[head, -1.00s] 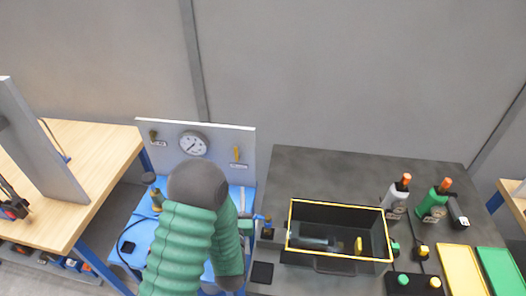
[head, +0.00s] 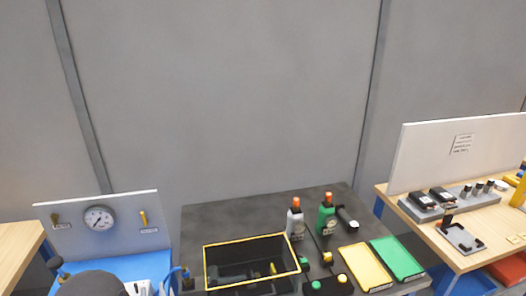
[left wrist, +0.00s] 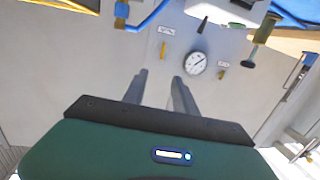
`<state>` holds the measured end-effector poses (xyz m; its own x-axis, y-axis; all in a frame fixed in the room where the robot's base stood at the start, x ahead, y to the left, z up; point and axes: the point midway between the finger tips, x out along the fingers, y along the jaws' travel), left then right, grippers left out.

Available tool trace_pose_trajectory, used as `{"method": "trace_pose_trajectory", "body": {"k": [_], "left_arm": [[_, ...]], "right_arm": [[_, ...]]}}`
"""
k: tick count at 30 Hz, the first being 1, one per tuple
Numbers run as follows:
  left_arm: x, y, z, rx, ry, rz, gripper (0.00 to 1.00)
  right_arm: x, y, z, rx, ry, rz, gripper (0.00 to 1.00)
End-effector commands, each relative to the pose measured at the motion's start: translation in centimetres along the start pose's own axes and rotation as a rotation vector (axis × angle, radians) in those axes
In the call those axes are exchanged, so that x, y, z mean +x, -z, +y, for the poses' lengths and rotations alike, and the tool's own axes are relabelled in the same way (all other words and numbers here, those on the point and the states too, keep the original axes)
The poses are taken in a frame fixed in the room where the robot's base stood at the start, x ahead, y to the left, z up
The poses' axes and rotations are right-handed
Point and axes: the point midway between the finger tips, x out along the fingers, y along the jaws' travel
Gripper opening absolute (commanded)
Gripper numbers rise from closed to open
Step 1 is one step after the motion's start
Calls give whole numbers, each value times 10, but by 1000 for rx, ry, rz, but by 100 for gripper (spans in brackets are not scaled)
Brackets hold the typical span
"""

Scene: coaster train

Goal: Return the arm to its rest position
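My left arm shows in the head view only as a dark rounded link at the bottom left, in front of the blue bench (head: 128,266). In the left wrist view my left gripper (left wrist: 160,84) has its two grey fingers apart with nothing between them. Beyond the fingers is the pale panel with a round pressure gauge (left wrist: 196,62), seen upside down. The same gauge (head: 99,219) stands behind my arm in the head view. My right gripper is in neither view.
A black bin with a yellow rim (head: 253,241) stands on the dark table (head: 215,208). A wooden bench (head: 490,222) is at the right.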

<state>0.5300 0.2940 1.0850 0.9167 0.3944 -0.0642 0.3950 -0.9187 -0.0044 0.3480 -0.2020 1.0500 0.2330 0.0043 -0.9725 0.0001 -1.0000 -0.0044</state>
Motion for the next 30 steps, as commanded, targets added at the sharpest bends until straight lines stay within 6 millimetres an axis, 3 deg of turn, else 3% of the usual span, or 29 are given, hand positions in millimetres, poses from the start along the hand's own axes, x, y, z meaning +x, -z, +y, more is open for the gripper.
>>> {"method": "trace_pose_trajectory", "body": {"k": [8,16,19,21,27,30], "left_arm": [[-2,-13,25,-10,-78,-180,34],[-31,-32,52,13,-196,-480,34],[-59,-40,59,50,-253,-652,34],[-90,-45,59,96,-292,-800,34],[-178,-47,33,236,-335,-1149,34],[-199,-45,24,272,-334,-1227,34]], "right_arm": [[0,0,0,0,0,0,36],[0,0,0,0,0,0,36],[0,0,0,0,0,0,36],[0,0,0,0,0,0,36],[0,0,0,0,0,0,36],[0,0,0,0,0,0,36]]}}
